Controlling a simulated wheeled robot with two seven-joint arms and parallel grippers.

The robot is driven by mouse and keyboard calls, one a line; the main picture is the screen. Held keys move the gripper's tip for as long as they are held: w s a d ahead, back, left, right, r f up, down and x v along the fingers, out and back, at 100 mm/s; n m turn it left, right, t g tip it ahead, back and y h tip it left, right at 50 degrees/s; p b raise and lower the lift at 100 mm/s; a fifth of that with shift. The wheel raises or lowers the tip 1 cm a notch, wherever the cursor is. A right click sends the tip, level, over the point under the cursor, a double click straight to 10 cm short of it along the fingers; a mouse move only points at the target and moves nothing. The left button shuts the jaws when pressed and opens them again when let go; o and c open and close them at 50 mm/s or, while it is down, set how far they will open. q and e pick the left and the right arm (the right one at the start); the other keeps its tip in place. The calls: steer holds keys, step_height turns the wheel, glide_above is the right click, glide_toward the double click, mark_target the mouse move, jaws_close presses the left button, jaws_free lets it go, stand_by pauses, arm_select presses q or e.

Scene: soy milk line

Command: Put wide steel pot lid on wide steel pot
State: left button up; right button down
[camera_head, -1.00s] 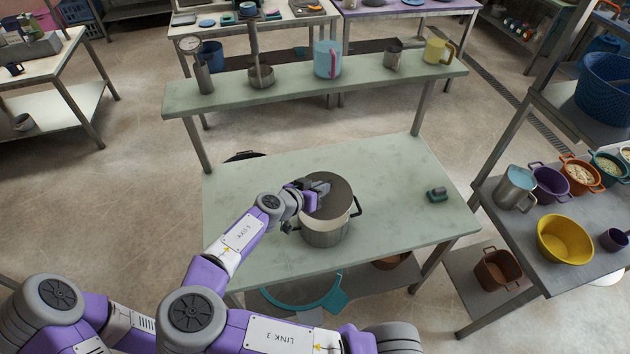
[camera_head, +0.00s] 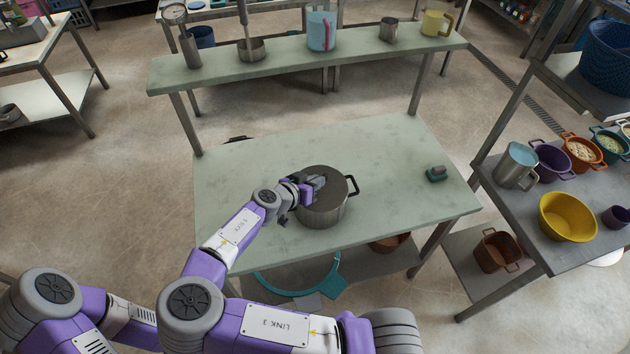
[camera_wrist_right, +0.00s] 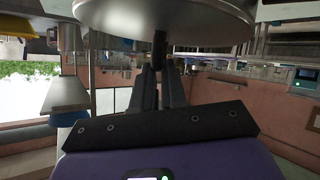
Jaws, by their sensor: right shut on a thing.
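The wide steel pot (camera_head: 322,213) stands upright on the pale green table, with a black side handle (camera_head: 352,187) showing at its right. The wide steel pot lid (camera_head: 336,188) lies level over the pot's mouth and covers it. I cannot tell whether it rests fully on the rim. My right gripper (camera_head: 316,183) is above the lid and shut on its knob. In the right wrist view the lid (camera_wrist_right: 165,14) fills the top, its dark knob (camera_wrist_right: 160,42) between the fingertips (camera_wrist_right: 160,68). The pot is not visible there. My left gripper is out of view.
The green table (camera_head: 255,165) is mostly bare around the pot, with a small teal-and-grey object (camera_head: 437,174) at its right. A raised shelf (camera_head: 290,66) behind holds jugs and pans. A side rack at right holds a yellow bowl (camera_head: 566,215) and several pots.

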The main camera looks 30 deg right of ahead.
steer(key=shift+s+f+b, duration=0.15)
steer(key=shift+f+b, duration=0.25)
steer(key=shift+f, duration=0.1)
stand_by(0.5)
steer(key=c, duration=1.1)
jaws_free()
steer(key=shift+r, duration=0.1)
steer(key=v, duration=0.7)
steer(key=shift+a+p, duration=0.25)
steer(key=shift+p, duration=0.05)
steer(key=shift+r, duration=0.1)
